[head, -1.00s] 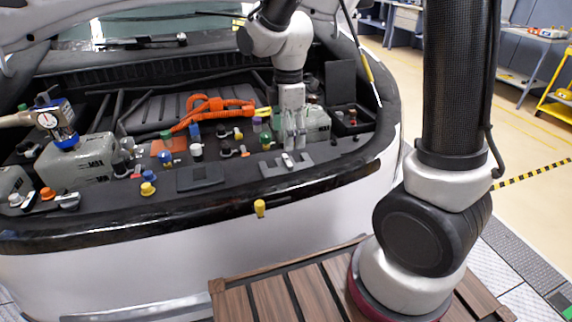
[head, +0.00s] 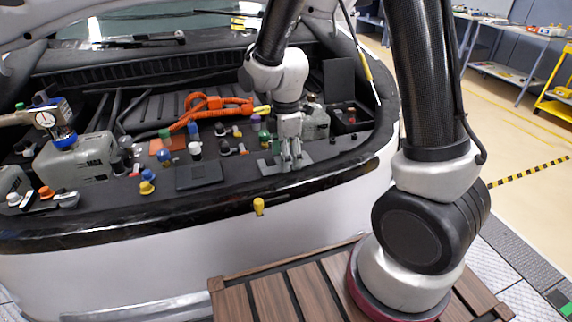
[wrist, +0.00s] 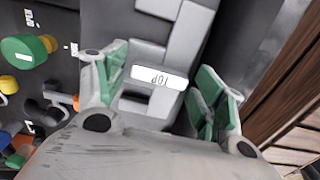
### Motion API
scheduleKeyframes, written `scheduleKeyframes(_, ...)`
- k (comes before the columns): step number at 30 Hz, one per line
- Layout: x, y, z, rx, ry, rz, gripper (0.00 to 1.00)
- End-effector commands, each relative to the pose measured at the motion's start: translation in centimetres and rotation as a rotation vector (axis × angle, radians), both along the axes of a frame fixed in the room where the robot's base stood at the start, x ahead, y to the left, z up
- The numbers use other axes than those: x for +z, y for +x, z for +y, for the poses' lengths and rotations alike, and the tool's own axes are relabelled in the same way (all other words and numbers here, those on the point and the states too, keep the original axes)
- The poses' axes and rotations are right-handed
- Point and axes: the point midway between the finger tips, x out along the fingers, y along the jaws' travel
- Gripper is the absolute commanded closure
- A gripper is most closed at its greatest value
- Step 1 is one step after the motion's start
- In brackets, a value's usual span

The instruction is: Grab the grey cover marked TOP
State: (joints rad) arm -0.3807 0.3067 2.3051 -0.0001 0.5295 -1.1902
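The grey cover (head: 267,166) lies flat near the front edge of the engine bay, partly hidden by my gripper. In the wrist view the grey cover (wrist: 150,28) fills the upper middle, and its white label (wrist: 159,77) reads TOP upside down. My gripper (head: 290,160) points down over the cover. In the wrist view my gripper (wrist: 158,85) has its green-padded fingers apart, one on either side of the labelled part. I cannot tell whether the fingers touch the cover.
A dark flat panel (head: 199,175) lies left of the cover. Several coloured caps and an orange cable (head: 215,105) sit behind it. A translucent tank (head: 75,160) stands at the left, and another tank (head: 316,122) stands behind my gripper.

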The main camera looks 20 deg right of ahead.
Motion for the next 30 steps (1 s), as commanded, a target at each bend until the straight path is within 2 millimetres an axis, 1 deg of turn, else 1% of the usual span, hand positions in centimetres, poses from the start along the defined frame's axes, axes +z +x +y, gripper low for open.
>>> scheduleKeyframes(1,0.0,0.0,0.0,0.000,0.000,0.000,0.47)
scheduleKeyframes(4,0.0,0.0,0.0,0.000,0.000,0.000,0.65)
scheduleKeyframes(5,0.0,0.0,0.0,0.000,0.000,0.000,0.69)
scheduleKeyframes(14,0.2,0.0,0.0,0.000,0.000,-0.001,0.69)
scheduleKeyframes(17,1.3,0.1,0.0,0.000,0.001,-0.004,0.69)
scheduleKeyframes(20,3.2,0.1,0.0,0.000,0.002,-0.005,0.69)
scheduleKeyframes(24,6.3,0.1,0.0,0.000,0.002,-0.005,0.69)
scheduleKeyframes(27,8.1,0.1,0.0,0.000,0.002,-0.004,0.69)
scheduleKeyframes(30,9.2,0.1,-0.1,-0.004,0.000,0.001,0.69)
